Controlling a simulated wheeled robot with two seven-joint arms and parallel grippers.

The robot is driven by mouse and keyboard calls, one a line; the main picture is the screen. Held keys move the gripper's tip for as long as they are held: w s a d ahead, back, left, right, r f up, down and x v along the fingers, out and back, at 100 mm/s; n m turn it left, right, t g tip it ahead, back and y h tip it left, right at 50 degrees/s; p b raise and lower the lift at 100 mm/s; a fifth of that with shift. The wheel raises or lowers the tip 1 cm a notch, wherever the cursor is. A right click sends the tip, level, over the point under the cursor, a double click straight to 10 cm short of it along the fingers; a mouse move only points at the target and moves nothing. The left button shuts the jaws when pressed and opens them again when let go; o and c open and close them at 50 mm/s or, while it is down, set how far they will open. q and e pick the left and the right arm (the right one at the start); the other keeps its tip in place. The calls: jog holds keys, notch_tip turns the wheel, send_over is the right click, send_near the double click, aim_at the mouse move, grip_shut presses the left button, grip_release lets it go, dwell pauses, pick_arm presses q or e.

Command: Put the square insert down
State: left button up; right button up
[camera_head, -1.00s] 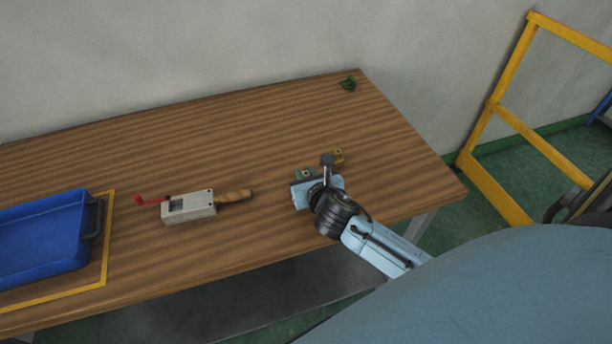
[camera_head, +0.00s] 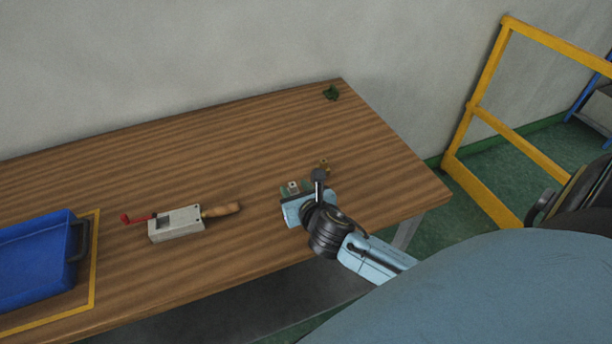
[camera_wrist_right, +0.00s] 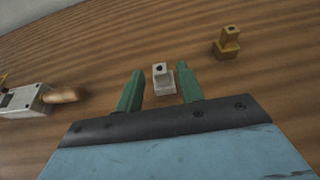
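A small light-grey block with a square base and a hole in its top, apparently the square insert (camera_wrist_right: 163,80), stands upright on the wooden table. It also shows small in the head view (camera_head: 293,186). My right gripper (camera_wrist_right: 160,74) is open, with its green fingers on either side of the insert. Gaps show between fingers and insert in the right wrist view, wider on the left. In the head view my right gripper (camera_head: 297,190) is low over the table near its front right, its wrist partly covering the area. My left gripper is not in view.
A brass insert (camera_wrist_right: 228,43) stands just beyond, to the right. A grey metal box (camera_head: 176,224) with a red lever and wooden handle lies left. A blue tray (camera_head: 35,262) sits farther left. Mid-table is clear.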

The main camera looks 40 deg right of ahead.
jog(key=p+v, duration=0.1)
jog(key=v, duration=0.8)
jog(key=shift+s, duration=0.1)
